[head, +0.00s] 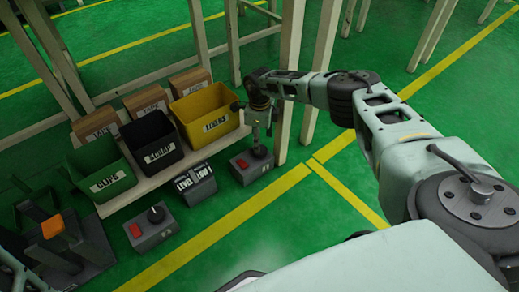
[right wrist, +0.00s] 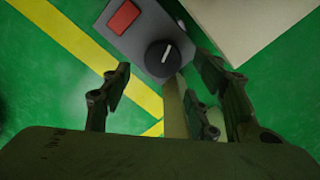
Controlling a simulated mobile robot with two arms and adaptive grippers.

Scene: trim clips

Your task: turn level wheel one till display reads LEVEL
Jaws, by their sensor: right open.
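A grey box with a red square and a black knob (head: 259,152) stands at the right end of the shelf, under my right gripper (head: 258,118). The right wrist view shows its black knob (right wrist: 162,58) with a white mark, beyond and between the spread fingers of the right gripper (right wrist: 165,95). The gripper is open, pointing down; I cannot tell whether it touches the knob. A second grey box with a black knob (head: 156,214) stands to the left. No label tells which is wheel one. A dark display (head: 195,184) stands between them; its tilted white text is too small to read surely.
Green, black and yellow (head: 206,114) labelled bins stand on a low shelf (head: 150,183), with cardboard boxes (head: 147,102) behind. A dark fixture with an orange piece (head: 53,227) is at left. Pale posts (head: 291,80) rise beside my right arm. Green floor in front is clear.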

